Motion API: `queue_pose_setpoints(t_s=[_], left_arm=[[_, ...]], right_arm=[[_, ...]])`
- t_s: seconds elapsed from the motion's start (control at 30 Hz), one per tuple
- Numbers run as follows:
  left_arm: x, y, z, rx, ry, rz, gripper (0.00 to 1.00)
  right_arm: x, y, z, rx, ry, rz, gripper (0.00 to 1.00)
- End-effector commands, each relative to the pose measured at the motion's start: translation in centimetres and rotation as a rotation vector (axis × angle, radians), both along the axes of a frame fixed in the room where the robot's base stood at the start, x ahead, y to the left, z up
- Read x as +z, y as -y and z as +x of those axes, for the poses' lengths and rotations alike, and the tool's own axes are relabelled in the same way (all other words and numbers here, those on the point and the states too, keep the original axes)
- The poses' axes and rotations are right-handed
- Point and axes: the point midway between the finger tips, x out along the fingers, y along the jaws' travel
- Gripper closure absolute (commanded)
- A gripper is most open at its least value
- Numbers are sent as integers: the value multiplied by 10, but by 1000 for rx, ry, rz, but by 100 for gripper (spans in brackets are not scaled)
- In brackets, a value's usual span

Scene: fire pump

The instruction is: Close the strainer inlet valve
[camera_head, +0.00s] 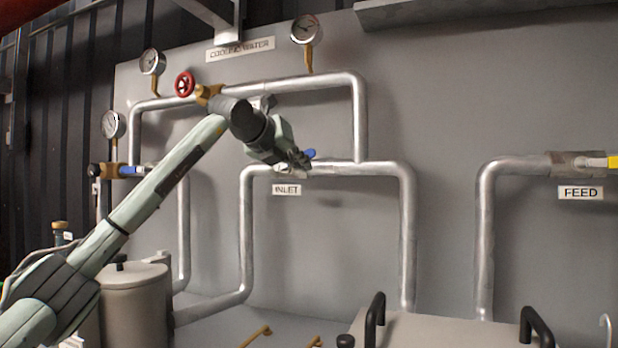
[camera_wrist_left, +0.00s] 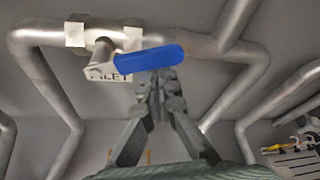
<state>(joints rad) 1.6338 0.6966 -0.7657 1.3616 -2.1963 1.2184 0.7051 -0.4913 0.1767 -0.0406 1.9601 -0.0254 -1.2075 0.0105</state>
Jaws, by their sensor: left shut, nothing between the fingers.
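The inlet valve sits on the horizontal silver pipe above the INLET label (camera_head: 287,190). Its blue lever handle (camera_wrist_left: 150,60) shows in the left wrist view, reaching right from the valve stem (camera_wrist_left: 103,50) and roughly along the pipe. In the head view only a small blue piece of the handle (camera_head: 310,153) shows, because my left gripper (camera_head: 302,160) covers most of the valve. My left gripper is shut and empty. In the left wrist view its fingertips (camera_wrist_left: 160,82) are close to the blue handle, near its lower edge; I cannot tell whether they touch. My right gripper is not in view.
A red wheel valve (camera_head: 185,84) is on the upper pipe and another blue-handled valve (camera_head: 131,170) is at left. Gauges stand above the pipes. A yellow-handled feed valve (camera_head: 612,162) is far right. A grey tank (camera_head: 135,305) and a black-handled cover (camera_head: 440,332) are below.

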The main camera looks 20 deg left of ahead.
Motion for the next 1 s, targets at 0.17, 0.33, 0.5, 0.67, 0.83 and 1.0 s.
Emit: queue_pose_setpoints(t_s=[0.17, 0.33, 0.5, 0.67, 0.83, 1.0], left_arm=[[11, -4, 1, -2, -7, -170, 100], [22, -8, 1, -2, -12, -332, 100], [32, -13, 1, -2, -17, -494, 100], [39, -20, 1, -1, -23, -646, 100], [47, -29, 1, -1, -28, -806, 100], [52, -37, 2, 0, -34, -954, 100]], right_arm=[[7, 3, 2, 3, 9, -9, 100], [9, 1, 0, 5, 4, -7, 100], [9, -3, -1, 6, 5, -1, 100], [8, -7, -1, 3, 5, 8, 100], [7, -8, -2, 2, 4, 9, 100], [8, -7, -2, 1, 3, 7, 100]])
